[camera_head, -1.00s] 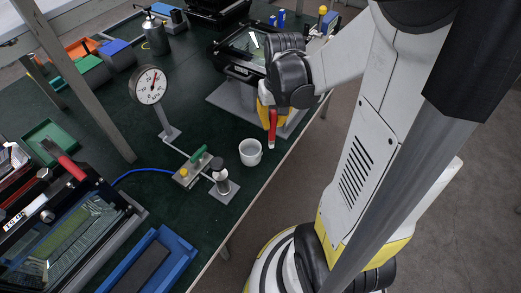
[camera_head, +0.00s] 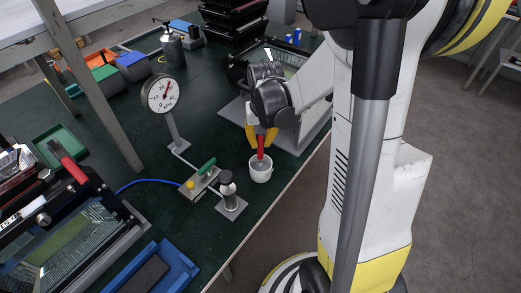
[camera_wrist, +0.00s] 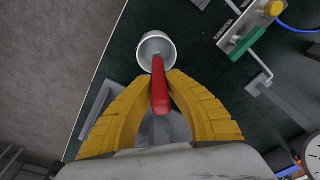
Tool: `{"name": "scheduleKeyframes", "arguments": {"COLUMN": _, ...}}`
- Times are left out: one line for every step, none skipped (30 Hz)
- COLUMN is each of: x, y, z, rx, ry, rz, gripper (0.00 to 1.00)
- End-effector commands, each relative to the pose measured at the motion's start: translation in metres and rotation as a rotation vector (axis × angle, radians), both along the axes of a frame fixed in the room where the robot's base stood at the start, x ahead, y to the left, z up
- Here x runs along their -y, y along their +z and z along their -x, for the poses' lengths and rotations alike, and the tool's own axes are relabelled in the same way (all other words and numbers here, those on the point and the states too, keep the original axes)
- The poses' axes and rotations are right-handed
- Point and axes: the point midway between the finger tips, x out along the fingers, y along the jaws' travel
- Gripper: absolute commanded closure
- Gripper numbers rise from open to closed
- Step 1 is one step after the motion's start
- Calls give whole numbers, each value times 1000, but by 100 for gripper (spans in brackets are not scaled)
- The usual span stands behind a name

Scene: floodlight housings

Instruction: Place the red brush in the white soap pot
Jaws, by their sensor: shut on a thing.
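The white soap pot (camera_head: 261,173) stands upright on the green bench near its right edge in the head view; it also shows at the top of the wrist view (camera_wrist: 145,46). My gripper (camera_head: 262,137) is above the pot, with its yellow fingers shut on the red brush (camera_head: 261,147). In the wrist view the brush (camera_wrist: 160,92) lies between the two fingertips (camera_wrist: 160,88) and its far end overlaps the pot's opening. The brush's lower end is at the pot's mouth in the head view. I cannot tell how deep it reaches.
A pressure gauge (camera_head: 160,93) on a stand, a fixture with a green handle (camera_head: 208,165) and a small metal post (camera_head: 229,193) stand left of the pot. A floodlight housing (camera_head: 240,72) is behind my gripper. The bench edge is close on the right.

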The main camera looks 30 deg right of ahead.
Motion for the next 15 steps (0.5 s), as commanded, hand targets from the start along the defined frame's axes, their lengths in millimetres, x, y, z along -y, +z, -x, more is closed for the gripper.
{"name": "scheduleKeyframes", "arguments": {"x": 0, "y": -11, "z": 0, "rx": 0, "ry": 0, "rz": 0, "gripper": 100}}
{"name": "scheduleKeyframes", "arguments": {"x": 0, "y": -17, "z": 0, "rx": 0, "ry": 0, "rz": 0, "gripper": 100}}
{"name": "scheduleKeyframes", "arguments": {"x": 0, "y": -24, "z": 0, "rx": 0, "ry": 0, "rz": 0, "gripper": 100}}
{"name": "scheduleKeyframes", "arguments": {"x": 0, "y": -28, "z": 0, "rx": 0, "ry": 0, "rz": 0, "gripper": 100}}
{"name": "scheduleKeyframes", "arguments": {"x": 0, "y": -31, "z": 0, "rx": 0, "ry": 0, "rz": 0, "gripper": 100}}
{"name": "scheduleKeyframes", "arguments": {"x": 0, "y": -33, "z": 0, "rx": 0, "ry": 0, "rz": 0, "gripper": 100}}
{"name": "scheduleKeyframes", "arguments": {"x": 0, "y": -32, "z": 0, "rx": 0, "ry": 0, "rz": 0, "gripper": 100}}
{"name": "scheduleKeyframes", "arguments": {"x": 0, "y": -32, "z": 0, "rx": 0, "ry": 0, "rz": 0, "gripper": 100}}
{"name": "scheduleKeyframes", "arguments": {"x": 0, "y": -31, "z": 0, "rx": 0, "ry": 0, "rz": 0, "gripper": 100}}
{"name": "scheduleKeyframes", "arguments": {"x": 0, "y": -31, "z": 0, "rx": 0, "ry": 0, "rz": 0, "gripper": 100}}
{"name": "scheduleKeyframes", "arguments": {"x": 0, "y": -30, "z": 0, "rx": 0, "ry": 0, "rz": 0, "gripper": 100}}
{"name": "scheduleKeyframes", "arguments": {"x": 0, "y": -30, "z": 0, "rx": 0, "ry": 0, "rz": 0, "gripper": 100}}
{"name": "scheduleKeyframes", "arguments": {"x": 0, "y": -31, "z": 0, "rx": 0, "ry": 0, "rz": 0, "gripper": 100}}
{"name": "scheduleKeyframes", "arguments": {"x": 0, "y": -32, "z": 0, "rx": 0, "ry": 0, "rz": 0, "gripper": 100}}
{"name": "scheduleKeyframes", "arguments": {"x": 0, "y": -33, "z": 0, "rx": 0, "ry": 0, "rz": 0, "gripper": 100}}
